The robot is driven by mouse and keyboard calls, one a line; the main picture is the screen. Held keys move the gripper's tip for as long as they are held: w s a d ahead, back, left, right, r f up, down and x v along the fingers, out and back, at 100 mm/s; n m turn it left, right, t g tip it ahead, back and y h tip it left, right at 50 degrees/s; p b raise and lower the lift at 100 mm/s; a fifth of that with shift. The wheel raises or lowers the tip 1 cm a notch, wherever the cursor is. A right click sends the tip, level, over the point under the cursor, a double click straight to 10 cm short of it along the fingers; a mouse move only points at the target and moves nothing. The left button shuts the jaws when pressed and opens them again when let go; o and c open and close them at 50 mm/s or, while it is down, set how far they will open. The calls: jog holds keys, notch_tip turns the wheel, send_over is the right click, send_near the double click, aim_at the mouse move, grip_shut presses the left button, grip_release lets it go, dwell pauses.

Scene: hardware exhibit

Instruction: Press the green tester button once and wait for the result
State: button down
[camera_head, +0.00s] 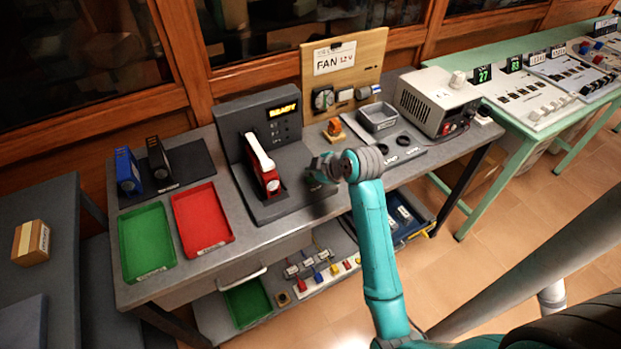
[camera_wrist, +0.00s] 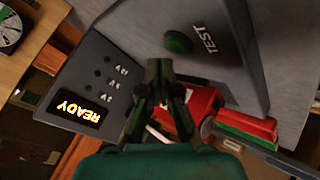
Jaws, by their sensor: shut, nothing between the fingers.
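The dark grey tester (camera_head: 231,121) stands on the bench, its amber display (camera_head: 284,110) lit. In the wrist view the display (camera_wrist: 78,109) reads READY. The round green button (camera_wrist: 178,42) sits on the tester's base beside the word TEST (camera_wrist: 206,40). A red block with a white top (camera_head: 270,181) sits in the tester's slot; part of it shows in the wrist view (camera_wrist: 201,106). My gripper (camera_head: 318,169) is shut and empty, over the right part of the tester's base. In the wrist view its fingertips (camera_wrist: 159,64) point towards the button, just short of it in the picture; contact cannot be told. The button is hidden in the head view.
A green tray (camera_head: 124,237) and a red tray (camera_head: 181,228) lie to the tester's left, with blue and black blocks (camera_head: 128,172) behind. A small orange part (camera_head: 334,127), a FAN board (camera_head: 371,62), a grey bin (camera_head: 377,124) and a power supply (camera_head: 430,100) stand right.

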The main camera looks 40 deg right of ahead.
aim_at(312, 180)
jog(key=shift+f, duration=0.15)
jog(key=shift+f, duration=0.25)
jog(key=shift+f, duration=0.45)
dwell(0.8)
jog(key=shift+r, duration=0.9)
jog(key=shift+r, duration=2.5)
